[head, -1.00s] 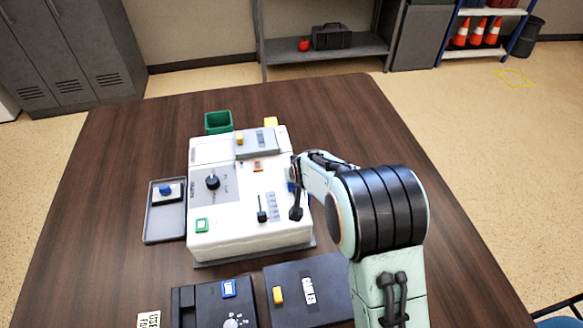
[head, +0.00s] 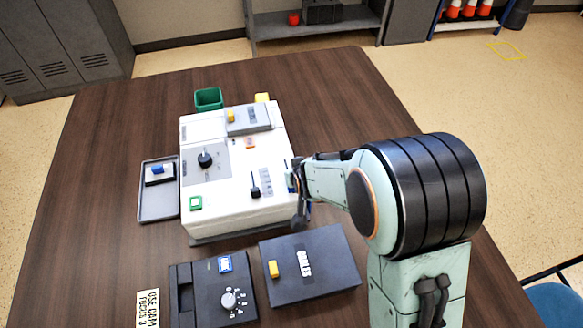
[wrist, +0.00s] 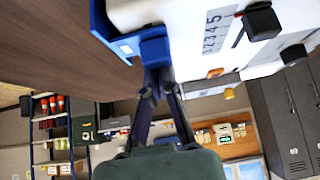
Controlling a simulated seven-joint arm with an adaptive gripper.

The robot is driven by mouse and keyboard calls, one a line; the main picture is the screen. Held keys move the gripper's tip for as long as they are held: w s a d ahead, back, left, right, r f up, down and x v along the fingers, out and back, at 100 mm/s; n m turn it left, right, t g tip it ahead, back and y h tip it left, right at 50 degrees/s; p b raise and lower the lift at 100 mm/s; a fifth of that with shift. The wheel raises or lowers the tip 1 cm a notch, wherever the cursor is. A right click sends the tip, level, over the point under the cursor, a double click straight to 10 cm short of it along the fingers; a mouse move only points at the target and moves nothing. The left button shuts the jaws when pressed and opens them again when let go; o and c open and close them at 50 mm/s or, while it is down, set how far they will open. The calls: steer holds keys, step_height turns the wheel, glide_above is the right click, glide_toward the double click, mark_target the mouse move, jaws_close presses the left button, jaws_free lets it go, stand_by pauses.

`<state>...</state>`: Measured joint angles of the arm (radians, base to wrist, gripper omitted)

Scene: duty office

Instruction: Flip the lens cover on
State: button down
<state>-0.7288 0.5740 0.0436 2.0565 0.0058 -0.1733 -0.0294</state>
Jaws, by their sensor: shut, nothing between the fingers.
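The white machine (head: 250,206) stands on the dark wooden table. A blue hinged-looking part (wrist: 126,45) with a blue block (wrist: 154,51) sits on its side in the wrist view; I cannot tell for sure that this is the lens cover. In the head view only a sliver of blue (head: 291,180) shows at the machine's right side, partly hidden by my arm. My gripper (wrist: 157,76) is shut and empty, its fingertips right at the blue block, touching or nearly so. In the head view my gripper (head: 300,212) is beside the machine's right edge.
A black slider (head: 254,186), a black knob (head: 205,159) and a green button (head: 196,203) are on the machine's top. A grey tray (head: 151,206) lies left. A dark case (head: 325,283) and a dial box (head: 205,305) lie in front. A green bin (head: 209,97) stands behind.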

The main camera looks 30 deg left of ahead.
steer(key=shift+s+d+f, duration=0.15)
steer(key=shift+d+f, duration=0.05)
steer(key=shift+f, duration=0.1)
steer(key=w+a, duration=0.3)
steer(key=shift+w+a+r, duration=0.1)
steer(key=shift+r, duration=0.2)
steer(key=v, duration=1)
